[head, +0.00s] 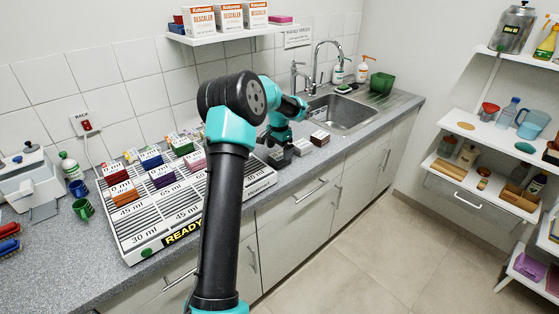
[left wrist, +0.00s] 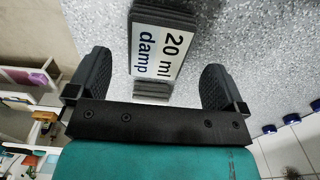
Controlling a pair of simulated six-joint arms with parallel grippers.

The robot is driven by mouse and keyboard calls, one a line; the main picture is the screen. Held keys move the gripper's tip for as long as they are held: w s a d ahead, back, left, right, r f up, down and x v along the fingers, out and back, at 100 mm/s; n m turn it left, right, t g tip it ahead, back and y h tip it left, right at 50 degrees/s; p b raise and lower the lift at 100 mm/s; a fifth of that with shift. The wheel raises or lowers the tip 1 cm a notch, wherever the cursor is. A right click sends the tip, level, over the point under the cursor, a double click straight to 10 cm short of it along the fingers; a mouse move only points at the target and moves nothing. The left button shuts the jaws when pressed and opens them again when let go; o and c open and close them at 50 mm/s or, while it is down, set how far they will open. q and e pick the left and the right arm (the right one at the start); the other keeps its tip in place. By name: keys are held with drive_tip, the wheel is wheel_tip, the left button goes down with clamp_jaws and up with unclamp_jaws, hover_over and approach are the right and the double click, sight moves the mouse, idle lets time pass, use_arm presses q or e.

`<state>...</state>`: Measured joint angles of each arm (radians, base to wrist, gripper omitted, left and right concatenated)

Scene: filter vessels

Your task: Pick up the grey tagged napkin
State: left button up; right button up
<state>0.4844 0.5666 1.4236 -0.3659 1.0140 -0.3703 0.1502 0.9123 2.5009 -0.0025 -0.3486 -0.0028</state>
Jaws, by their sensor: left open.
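The grey tagged napkin (left wrist: 165,45) is a dark grey folded stack with a white tag reading "20 ml damp". In the left wrist view it lies on the speckled counter between the two fingers of my left gripper (left wrist: 157,85), with a gap on each side. My left gripper is open and holds nothing. In the head view this gripper (head: 280,143) points down over the counter between the rack and the sink, and a small dark grey block, likely the napkin (head: 280,158), shows just below it. My right gripper is not in view.
A white rack (head: 145,235) with several coloured tagged stacks is on the left. The sink (head: 342,114) lies beyond.

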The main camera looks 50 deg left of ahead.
sight(279, 155)
use_arm(q)
wheel_tip(279, 155, down, 4)
drive_tip(key=shift+d+f, duration=0.1)
drive_tip(key=shift+f, duration=0.05)
idle(0.5)
drive_tip(key=c, duration=1)
wheel_tip(279, 155, up, 10)
drive_tip(key=shift+r, duration=0.1)
idle(0.5)
